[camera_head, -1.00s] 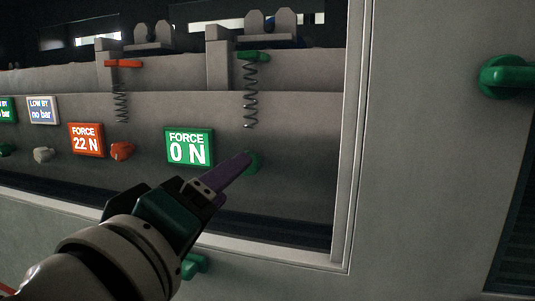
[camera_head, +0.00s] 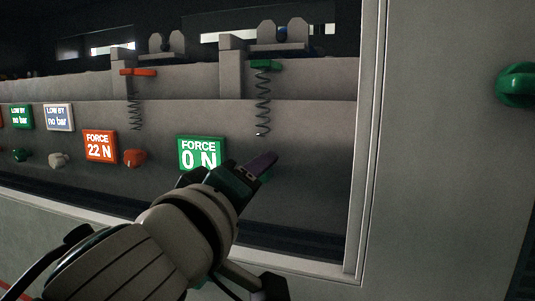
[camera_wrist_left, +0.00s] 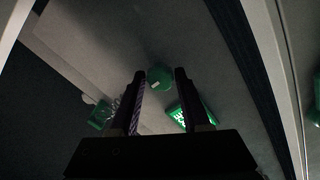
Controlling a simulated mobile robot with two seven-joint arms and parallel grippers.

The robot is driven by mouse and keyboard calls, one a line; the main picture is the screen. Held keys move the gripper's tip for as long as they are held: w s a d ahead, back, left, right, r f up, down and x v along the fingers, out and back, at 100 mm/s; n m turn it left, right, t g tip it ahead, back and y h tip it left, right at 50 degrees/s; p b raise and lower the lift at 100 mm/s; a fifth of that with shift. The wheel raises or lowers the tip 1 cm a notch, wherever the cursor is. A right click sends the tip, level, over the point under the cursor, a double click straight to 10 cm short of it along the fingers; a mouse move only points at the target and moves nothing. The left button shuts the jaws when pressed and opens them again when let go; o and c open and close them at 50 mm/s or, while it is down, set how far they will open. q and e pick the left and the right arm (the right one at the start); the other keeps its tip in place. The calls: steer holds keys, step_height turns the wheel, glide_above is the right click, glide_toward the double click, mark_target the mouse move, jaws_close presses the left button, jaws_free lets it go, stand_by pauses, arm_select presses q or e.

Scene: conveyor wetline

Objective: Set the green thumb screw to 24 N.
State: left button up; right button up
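The green thumb screw (camera_wrist_left: 160,78) shows in the left wrist view between and slightly beyond my left gripper's fingertips. In the head view only a bit of it (camera_head: 268,176) shows behind the fingers. My left gripper (camera_head: 266,160) is open, with a gap between its fingers (camera_wrist_left: 160,76) in the wrist view. I cannot tell whether either finger touches the screw. The green force display (camera_head: 200,150) reads 0 N and is partly covered by my gripper. A coiled spring (camera_head: 263,108) hangs under a green tab (camera_head: 264,64) above the screw. My right gripper is not in view.
An orange display (camera_head: 100,146) reading 22 N and an orange knob (camera_head: 135,158) are to the left. Displays reading "no bar" (camera_head: 58,117) lie farther left. The window frame (camera_head: 368,150) stands close on the right, with a green handle (camera_head: 517,84) beyond it.

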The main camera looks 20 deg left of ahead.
arm_select(q)
steer(key=c, duration=0.6)
steer(key=shift+m+p, duration=0.45)
steer(key=shift+m, duration=1.25)
steer(key=shift+c, duration=0.2)
steer(key=shift+m, duration=0.9)
